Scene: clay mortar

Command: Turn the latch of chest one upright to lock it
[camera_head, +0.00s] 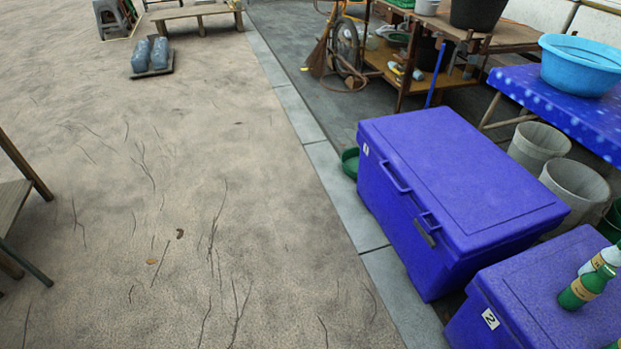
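Chest one (450,185) is a large purple-blue box with a closed lid, right of centre. A small white label, too small to read clearly, is at its upper left corner. A loop handle (396,178) is on its long front side. The latch (427,232) is a small grey and dark piece lower right on the same side, under the lid edge. It looks tilted, but it is too small to tell its exact turn. Neither of my grippers is in view.
A second purple chest (540,290) marked 2 stands at the lower right with green bottles (583,288) on its lid. Grey bins (538,145) stand behind chest one. A green bowl (350,162) lies at its left end. The sandy ground (170,200) in front is largely open.

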